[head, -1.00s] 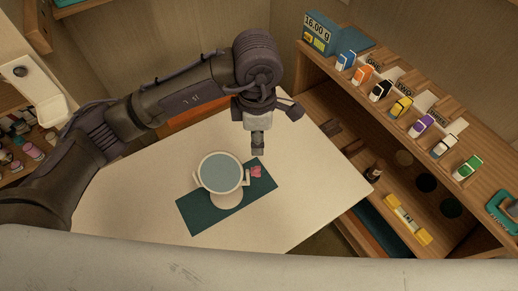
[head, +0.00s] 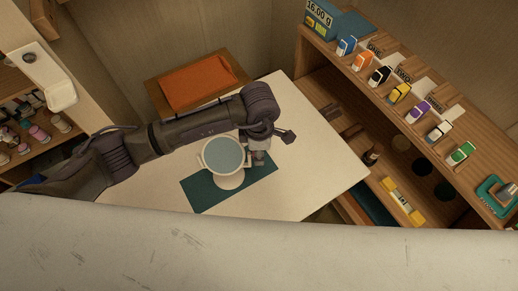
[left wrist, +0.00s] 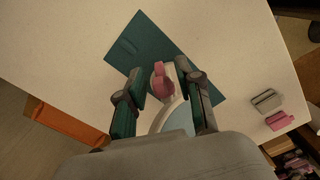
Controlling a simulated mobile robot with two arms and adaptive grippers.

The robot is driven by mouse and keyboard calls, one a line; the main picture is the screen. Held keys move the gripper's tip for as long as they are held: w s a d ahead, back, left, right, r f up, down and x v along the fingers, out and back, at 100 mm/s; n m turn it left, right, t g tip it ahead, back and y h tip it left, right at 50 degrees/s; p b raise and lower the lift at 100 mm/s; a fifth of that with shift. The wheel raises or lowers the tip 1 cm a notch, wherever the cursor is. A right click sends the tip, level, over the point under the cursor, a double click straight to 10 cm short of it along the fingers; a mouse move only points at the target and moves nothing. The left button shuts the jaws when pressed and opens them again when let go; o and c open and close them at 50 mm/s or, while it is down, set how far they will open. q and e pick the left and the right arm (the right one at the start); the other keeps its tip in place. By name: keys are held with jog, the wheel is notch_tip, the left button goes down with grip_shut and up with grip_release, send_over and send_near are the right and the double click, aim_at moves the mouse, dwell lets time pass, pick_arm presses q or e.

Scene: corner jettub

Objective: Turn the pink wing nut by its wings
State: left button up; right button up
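The pink wing nut (left wrist: 161,82) shows in the left wrist view, at the side of a white round stand with a pale blue disc (head: 222,155). The stand is on a dark green mat (head: 205,194) on the pale table. My left gripper (left wrist: 160,76) is open, with one fingertip on each side of the wing nut; gaps seem to remain beside it. In the head view my left gripper (head: 257,160) is low at the stand's right side and hides the nut. My right gripper is in neither view.
An orange tray (head: 195,86) lies behind the table. A wooden shelf (head: 390,110) with several coloured items stands along the right. Another shelf with small jars (head: 38,133) is at the left. The table right of the mat (head: 318,165) is clear.

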pick_arm(q)
grip_shut()
jog(key=shift+w+f+g+b, duration=0.1)
jog(key=shift+w+g+b, duration=0.1)
jog(key=shift+g+b, duration=0.45)
jog(key=shift+w+g+h+b, duration=0.1)
jog(key=shift+g+h+b, duration=0.1)
jog(key=shift+g+b, duration=1.65)
jog(key=shift+w+g+h+b, duration=0.15)
jog(key=shift+g+b, duration=0.85)
jog(key=shift+b, duration=1.55)
